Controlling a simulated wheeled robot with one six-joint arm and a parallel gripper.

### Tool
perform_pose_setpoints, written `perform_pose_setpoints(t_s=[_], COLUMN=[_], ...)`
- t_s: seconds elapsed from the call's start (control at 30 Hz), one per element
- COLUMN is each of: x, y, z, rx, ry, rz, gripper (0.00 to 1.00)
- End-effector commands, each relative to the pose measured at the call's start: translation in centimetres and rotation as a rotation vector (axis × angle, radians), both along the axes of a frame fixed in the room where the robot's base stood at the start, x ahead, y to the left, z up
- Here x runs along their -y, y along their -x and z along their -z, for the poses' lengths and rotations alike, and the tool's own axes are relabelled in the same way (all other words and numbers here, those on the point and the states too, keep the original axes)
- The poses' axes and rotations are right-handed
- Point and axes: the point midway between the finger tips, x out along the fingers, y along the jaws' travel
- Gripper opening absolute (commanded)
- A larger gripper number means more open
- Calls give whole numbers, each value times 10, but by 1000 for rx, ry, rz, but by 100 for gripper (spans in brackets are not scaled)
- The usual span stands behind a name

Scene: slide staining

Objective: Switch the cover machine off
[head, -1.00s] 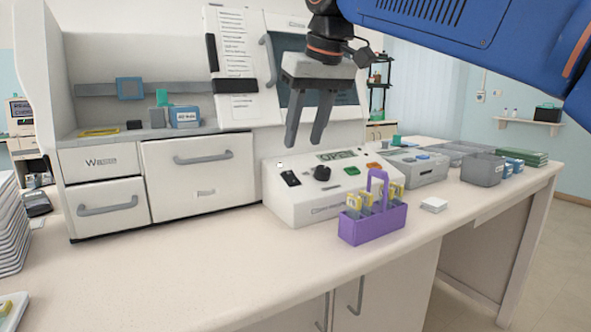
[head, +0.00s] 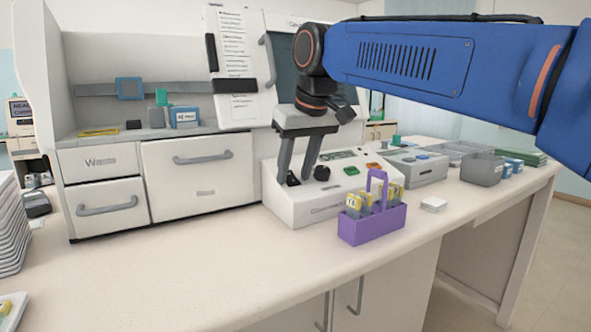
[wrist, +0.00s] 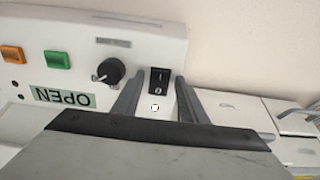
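The cover machine (head: 300,208) is a white box with a sloped control panel on the bench. My gripper (head: 294,178) points down over the left part of the panel. Its fingers are apart with nothing between them, and the switch lies in line with the gap. I cannot tell whether the fingertips touch the panel or which side of the switch is pressed.
A purple slide rack (head: 372,224) with an upright handle stands just in front of the machine. A grey device (head: 415,168) and grey bins (head: 483,168) are to the right. A white cabinet with drawers (head: 200,170) stands left.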

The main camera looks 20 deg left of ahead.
Motion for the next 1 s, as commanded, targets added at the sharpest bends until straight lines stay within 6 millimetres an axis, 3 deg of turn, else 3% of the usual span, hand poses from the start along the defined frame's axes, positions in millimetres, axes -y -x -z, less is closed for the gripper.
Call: perform_pose_setpoints(t_s=[0.03, 0.17, 1.0], x=[0, 0, -6], y=[0, 0, -5], z=[0, 0, -5], rx=[0, 0, -167], ry=[0, 0, 195], rz=[0, 0, 0], gripper=[30, 0, 0])
